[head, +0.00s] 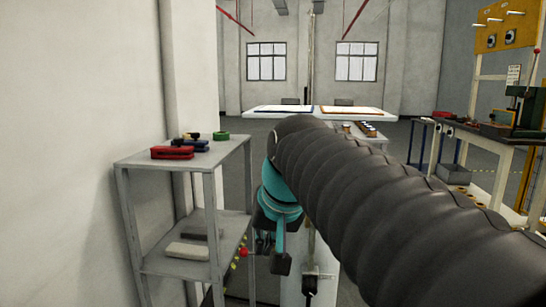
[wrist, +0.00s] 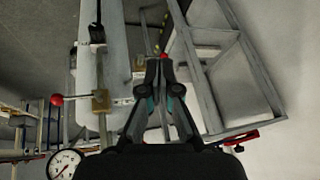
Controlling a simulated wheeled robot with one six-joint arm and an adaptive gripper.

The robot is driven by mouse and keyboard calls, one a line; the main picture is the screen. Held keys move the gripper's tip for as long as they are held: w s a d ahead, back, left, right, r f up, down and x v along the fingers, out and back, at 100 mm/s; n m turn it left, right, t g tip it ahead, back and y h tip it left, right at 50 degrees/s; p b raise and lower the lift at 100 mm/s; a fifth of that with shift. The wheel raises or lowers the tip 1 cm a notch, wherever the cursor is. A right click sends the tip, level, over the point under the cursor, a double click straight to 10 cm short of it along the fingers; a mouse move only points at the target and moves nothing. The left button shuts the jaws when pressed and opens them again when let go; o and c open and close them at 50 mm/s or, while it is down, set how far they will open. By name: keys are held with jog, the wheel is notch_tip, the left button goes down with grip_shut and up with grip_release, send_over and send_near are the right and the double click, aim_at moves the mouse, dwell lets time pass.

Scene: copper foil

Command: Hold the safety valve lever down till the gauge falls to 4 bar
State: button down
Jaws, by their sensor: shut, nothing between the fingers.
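In the wrist view my gripper (wrist: 163,62) is shut and empty, its fingertips together.
A grey shelf (head: 135,160) with a red case (head: 172,152) stands at the left, close to my arm. A workbench (head: 485,133) with a green machine is at the right. Pale pipework (wrist: 88,60) stands left of my gripper in the wrist view.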

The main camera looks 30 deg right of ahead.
jog(key=w+d+r+m, duration=0.2)
jog(key=w+d+r, duration=0.1)
jog(key=d+r, duration=0.2)
jog(key=w+d+r+m+p, duration=0.1)
jog(key=w+d+r, duration=0.3)
jog(key=r, duration=0.5)
jog(key=w+d+r+m, duration=0.2)
jog(key=w+d+r, duration=0.2)
jog(key=d+r, duration=0.3)
jog(key=shift+w+m+t, duration=0.2)
jog(key=shift+m+t, duration=0.2)
jog(key=shift+f, duration=0.15)
jog(key=s+a+f+b+x, duration=0.1)
jog(key=a+x, duration=0.1)
jog(key=x, duration=1)
jog(key=shift+a+f+b, duration=0.15)
jog(key=shift+f+b, duration=0.05)
jog(key=shift+b, duration=0.1)
